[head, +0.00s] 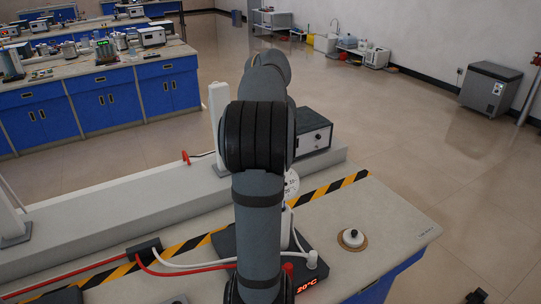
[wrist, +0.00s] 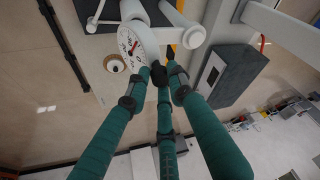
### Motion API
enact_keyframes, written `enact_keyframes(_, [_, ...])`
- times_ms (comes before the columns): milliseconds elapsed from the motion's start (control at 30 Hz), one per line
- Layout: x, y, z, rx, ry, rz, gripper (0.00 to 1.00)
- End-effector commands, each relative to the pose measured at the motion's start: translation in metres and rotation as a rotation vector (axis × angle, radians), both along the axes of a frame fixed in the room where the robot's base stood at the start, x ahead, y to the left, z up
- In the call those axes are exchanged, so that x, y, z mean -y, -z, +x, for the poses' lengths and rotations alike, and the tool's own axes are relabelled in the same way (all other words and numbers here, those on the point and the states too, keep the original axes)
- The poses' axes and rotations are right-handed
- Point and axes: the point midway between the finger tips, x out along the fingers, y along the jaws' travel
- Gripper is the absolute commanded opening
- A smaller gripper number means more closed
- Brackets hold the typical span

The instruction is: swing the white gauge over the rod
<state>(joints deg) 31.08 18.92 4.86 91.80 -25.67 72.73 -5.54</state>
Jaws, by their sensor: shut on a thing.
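The white gauge (wrist: 130,42) has a round dial with red and black marks, in the wrist view just beyond my fingertips. In the head view only part of its dial (head: 291,184) shows beside my arm. My gripper (wrist: 161,76) has its teal fingers closed together at the gauge's near edge, shut on it. White cylindrical parts (wrist: 187,36) stand right beside the gauge; I cannot tell which of them is the rod. In the head view my arm hides the gripper and most of the gauge.
A dark heating plate (head: 312,284) reading 20°C, with white and red hoses, sits below the gauge. A white knobbed piece on a cork ring (head: 352,239) lies to its right. A dark instrument box (head: 313,138) and a white post (head: 217,112) stand behind.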

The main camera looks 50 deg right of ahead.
Motion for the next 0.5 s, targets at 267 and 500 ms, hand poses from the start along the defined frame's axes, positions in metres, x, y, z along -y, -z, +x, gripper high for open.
enact_keyframes(267, [0.0025,-0.0057,0.0031,0.013,0.006,-0.015,0.0])
enact_keyframes(500, [0.0025,-0.0057,0.0028,0.011,0.005,-0.015,0.26])
